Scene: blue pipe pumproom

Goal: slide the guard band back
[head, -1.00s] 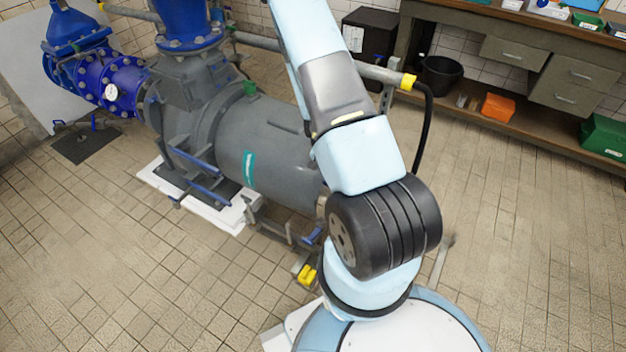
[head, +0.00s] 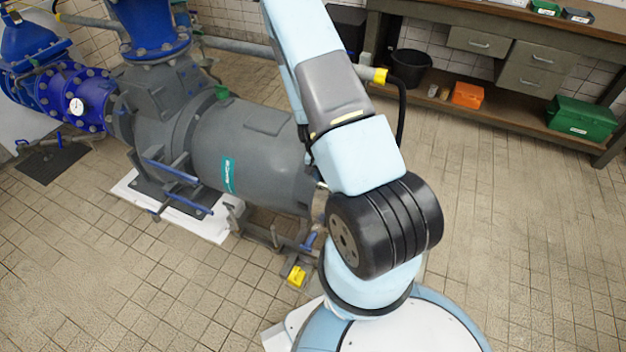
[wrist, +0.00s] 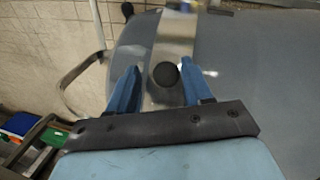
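In the wrist view a shiny metal band (wrist: 172,40), which looks like the guard band, runs across a grey rounded housing (wrist: 240,60). A round black knob (wrist: 166,74) stands on the band. My gripper (wrist: 161,72) has its two blue fingers apart, one on each side of the knob. The right finger is close to the knob, and a gap shows at the left finger. I cannot tell whether either finger touches it. In the head view my arm hides the gripper and the band, beside the right end of the grey pump (head: 255,150).
A workbench (head: 470,95) with a black bucket (head: 411,70), orange box (head: 467,95) and green case (head: 581,118) stands at the back right. A yellow block (head: 297,275) is low beside my base. Blue pipework (head: 75,95) is at left. The tiled floor at right is clear.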

